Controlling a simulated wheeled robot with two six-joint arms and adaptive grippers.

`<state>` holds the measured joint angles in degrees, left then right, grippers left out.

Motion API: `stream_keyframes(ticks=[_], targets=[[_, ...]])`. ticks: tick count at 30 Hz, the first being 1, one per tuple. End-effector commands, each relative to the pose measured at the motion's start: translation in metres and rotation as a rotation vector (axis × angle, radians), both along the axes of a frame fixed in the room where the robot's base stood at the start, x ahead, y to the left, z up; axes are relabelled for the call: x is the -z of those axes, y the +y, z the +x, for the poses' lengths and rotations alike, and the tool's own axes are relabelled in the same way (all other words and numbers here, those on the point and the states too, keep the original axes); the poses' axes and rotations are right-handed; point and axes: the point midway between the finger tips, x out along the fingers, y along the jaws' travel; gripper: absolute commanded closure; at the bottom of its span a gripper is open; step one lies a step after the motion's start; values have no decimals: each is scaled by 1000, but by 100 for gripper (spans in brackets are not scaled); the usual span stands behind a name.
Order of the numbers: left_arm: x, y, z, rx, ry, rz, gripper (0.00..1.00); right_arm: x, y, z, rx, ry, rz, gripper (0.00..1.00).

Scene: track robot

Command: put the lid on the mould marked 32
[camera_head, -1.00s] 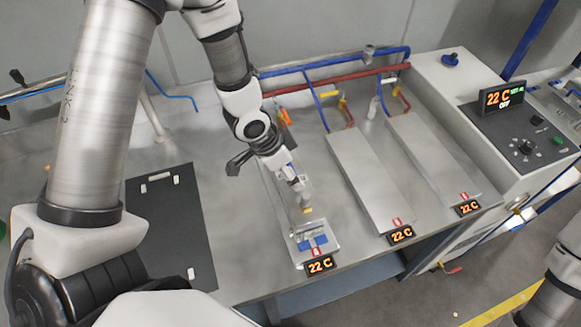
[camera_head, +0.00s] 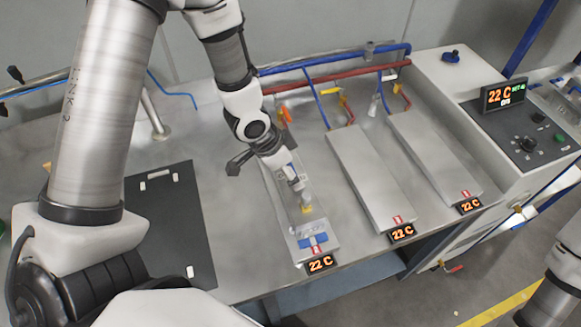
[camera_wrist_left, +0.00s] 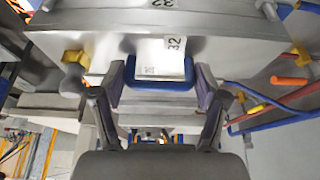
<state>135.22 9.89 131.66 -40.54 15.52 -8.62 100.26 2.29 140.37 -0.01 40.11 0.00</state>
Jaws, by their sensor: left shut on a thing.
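The left mould (camera_head: 328,254) is a long metal block on the bench, with a 22 C display at its front. My left gripper (camera_head: 302,198) is over this mould, pointing down. In the left wrist view my left gripper (camera_wrist_left: 160,90) is shut on the blue grip (camera_wrist_left: 160,83) of the lid, below a white label marked 32 (camera_wrist_left: 172,48). Another 32 mark (camera_wrist_left: 162,3) shows at the top edge. I cannot tell whether lid and mould touch. My right gripper is out of view.
Two more moulds with plain grey tops, the middle one (camera_head: 368,182) and the right one (camera_head: 432,155), stand to the right. Red and blue pipes (camera_head: 335,66) run behind. A black mat (camera_head: 170,235) lies on the left. A control box (camera_head: 520,125) stands at the right.

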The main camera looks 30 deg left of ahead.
Motion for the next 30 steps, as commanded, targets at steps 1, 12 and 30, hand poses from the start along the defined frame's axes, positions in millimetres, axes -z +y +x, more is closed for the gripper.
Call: stream_keyframes(ticks=[1, 12, 30], targets=[[-1, 0, 0, 0, -1, 0, 89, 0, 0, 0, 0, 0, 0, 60], [0, 0, 0, 0, -1, -1, 0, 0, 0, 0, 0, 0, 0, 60], [-81, 24, -24, -6, -6, 4, 0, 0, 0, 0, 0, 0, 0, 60]])
